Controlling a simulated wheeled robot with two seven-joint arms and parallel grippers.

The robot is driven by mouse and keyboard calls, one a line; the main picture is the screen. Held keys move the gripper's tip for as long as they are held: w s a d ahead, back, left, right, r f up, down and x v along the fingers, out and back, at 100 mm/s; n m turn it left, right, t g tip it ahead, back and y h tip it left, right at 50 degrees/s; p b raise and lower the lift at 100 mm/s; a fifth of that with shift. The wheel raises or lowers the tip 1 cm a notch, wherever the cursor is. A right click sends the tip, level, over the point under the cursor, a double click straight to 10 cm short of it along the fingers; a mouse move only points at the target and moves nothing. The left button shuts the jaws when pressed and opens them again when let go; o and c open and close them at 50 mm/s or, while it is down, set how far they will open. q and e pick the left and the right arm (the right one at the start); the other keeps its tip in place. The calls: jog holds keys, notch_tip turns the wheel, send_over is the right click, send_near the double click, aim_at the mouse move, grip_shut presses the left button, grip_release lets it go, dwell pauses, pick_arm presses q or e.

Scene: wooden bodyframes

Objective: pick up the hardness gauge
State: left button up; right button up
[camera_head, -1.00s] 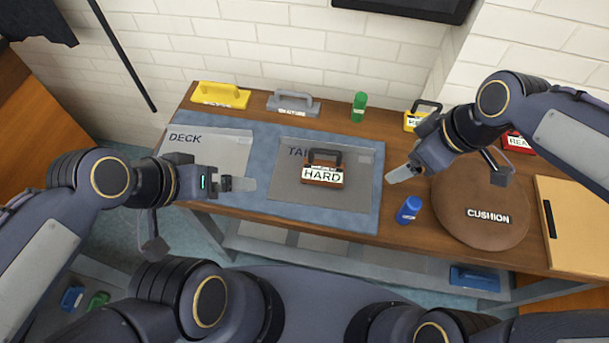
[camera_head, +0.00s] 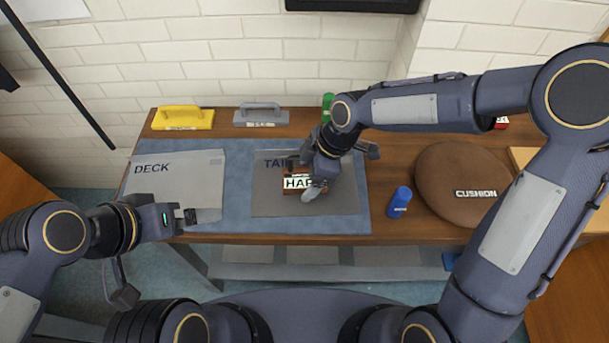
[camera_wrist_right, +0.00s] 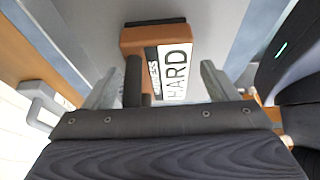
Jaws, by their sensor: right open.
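The hardness gauge (camera_head: 297,183) is a brown block with a white HARD label and a dark handle. It lies on the grey TAIL panel (camera_head: 268,206) and is partly hidden by my right gripper (camera_head: 308,180) in the head view. In the right wrist view the gauge (camera_wrist_right: 177,68) lies ahead, its dark handle reaching between the two fingers of my right gripper (camera_wrist_right: 162,85). The fingers are open, one on each side of the handle, with gaps visible. My left gripper (camera_head: 205,215) is near the table's front edge by the DECK panel; its fingers are not clear.
A yellow handled block (camera_head: 183,119) and a grey one (camera_head: 261,116) stand at the back. A green cylinder (camera_head: 327,103) is behind my right gripper. A blue cylinder (camera_head: 400,202) and the brown cushion (camera_head: 462,183) are to the right. The DECK panel (camera_head: 175,185) is bare.

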jog(key=shift+a+f, duration=0.1)
jog(key=shift+f, duration=0.2)
jog(key=shift+r, duration=0.1)
jog(key=c, duration=1.3)
